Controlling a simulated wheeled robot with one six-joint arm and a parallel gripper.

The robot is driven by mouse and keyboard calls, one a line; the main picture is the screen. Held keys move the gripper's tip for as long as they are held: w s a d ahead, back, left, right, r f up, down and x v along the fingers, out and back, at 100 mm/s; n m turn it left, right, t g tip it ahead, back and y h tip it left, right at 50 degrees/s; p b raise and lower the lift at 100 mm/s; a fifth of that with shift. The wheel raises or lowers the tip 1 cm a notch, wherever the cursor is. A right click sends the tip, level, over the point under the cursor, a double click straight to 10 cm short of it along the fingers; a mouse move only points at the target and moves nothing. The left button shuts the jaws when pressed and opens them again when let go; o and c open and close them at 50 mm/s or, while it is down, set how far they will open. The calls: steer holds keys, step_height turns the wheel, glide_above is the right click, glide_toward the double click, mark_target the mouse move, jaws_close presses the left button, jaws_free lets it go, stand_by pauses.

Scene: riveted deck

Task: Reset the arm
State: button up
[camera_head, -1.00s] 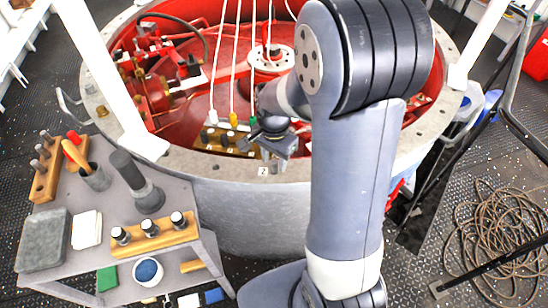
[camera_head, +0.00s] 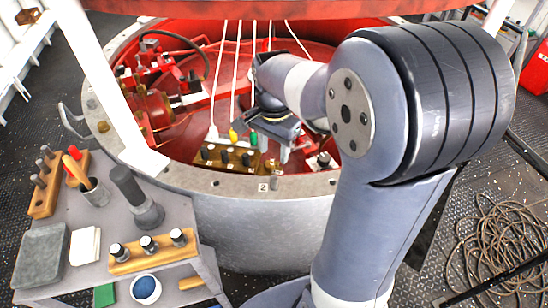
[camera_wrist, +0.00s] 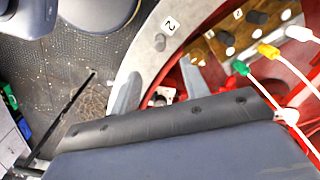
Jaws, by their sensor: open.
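My arm reaches over the rim of the round grey tub. My gripper (camera_head: 276,152) is open and empty, above the inside of the tub near its front rim. It hangs just behind the right end of a brass block (camera_head: 222,158) with dark pegs. In the wrist view my gripper (camera_wrist: 160,88) shows two grey fingers apart, with the tub rim (camera_wrist: 150,60) and a small pale fitting below them. The brass block (camera_wrist: 225,38) lies beyond the fingers there. The wrist housing hides the lower part of that view.
White, yellow and green plugs (camera_head: 253,139) on pale cables hang close to my gripper. Red machinery (camera_head: 160,95) fills the tub's left side. A grey cart (camera_head: 75,280) with wooden peg blocks stands at the front left. Coiled rope (camera_head: 500,245) lies on the right floor.

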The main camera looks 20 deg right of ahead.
mark_target(274, 178)
steer(key=shift+r, duration=0.2)
steer(key=shift+f, duration=0.1)
step_height(274, 178, down, 11)
steer(key=shift+r, duration=0.2)
steer(key=shift+r+p, duration=0.3)
steer(key=shift+r, duration=0.1)
